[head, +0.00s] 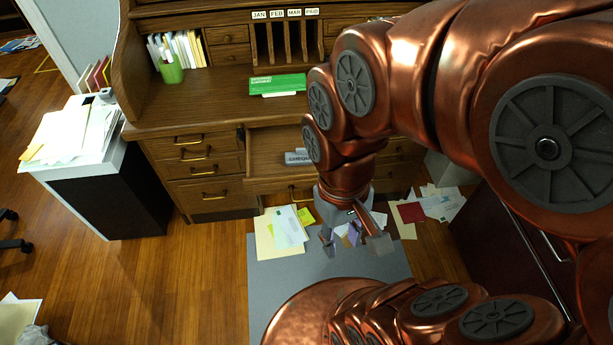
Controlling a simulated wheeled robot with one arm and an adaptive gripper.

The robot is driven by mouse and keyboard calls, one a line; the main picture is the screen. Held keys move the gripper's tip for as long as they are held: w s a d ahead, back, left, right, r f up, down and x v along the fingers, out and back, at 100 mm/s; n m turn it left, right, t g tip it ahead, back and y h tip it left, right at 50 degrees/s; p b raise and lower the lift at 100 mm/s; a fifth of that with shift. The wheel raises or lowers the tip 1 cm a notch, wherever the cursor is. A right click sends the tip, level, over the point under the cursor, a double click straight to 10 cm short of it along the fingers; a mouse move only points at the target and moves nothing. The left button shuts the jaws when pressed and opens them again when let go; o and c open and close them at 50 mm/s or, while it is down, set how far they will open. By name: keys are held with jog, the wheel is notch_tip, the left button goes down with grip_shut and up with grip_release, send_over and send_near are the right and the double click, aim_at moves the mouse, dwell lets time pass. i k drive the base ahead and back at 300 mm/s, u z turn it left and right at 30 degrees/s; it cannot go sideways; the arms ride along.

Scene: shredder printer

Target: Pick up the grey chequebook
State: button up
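A small grey item with partly visible dark lettering, which looks like the grey chequebook (297,157), lies in the open middle drawer (262,158) of the wooden desk. Its right end is hidden behind my arm. My gripper (354,243) is in front of the drawer and to the right of the chequebook, pointing down over the floor. Its fingers are spread apart. I see nothing held between them; papers show on the floor behind them.
A paper-covered dark cabinet (115,197) stands at left. Papers (283,230) lie on the floor and grey mat (275,285). Floor at left is mostly clear.

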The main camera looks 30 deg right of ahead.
aim_at(300, 157)
jog(key=k, duration=0.5)
jog(key=z, duration=1.25)
jog(key=i, duration=0.85)
jog(key=u, duration=2)
